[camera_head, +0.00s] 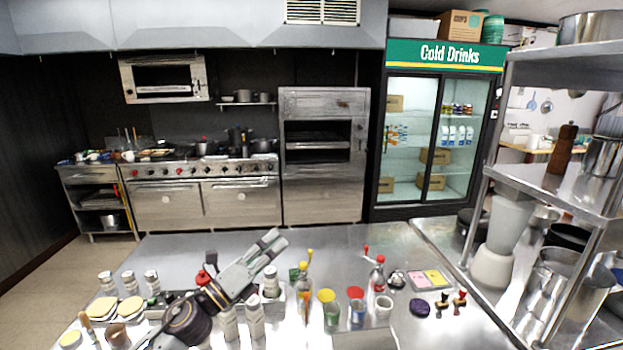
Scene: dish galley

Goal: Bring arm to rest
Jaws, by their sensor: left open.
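My left arm comes in from the lower left, and its gripper (275,241) is open, pointing up and to the right. It is above the steel counter (330,243), with nothing seen between its fingers. A white-capped bottle (270,281) stands just below the fingers in the picture; I cannot tell how far apart they are. The arm hides part of the counter and some items behind it. My right gripper does not show.
A steel shelf rack (524,180) with a blender (502,240) stands at the right. The counter's back strip is mostly clear.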

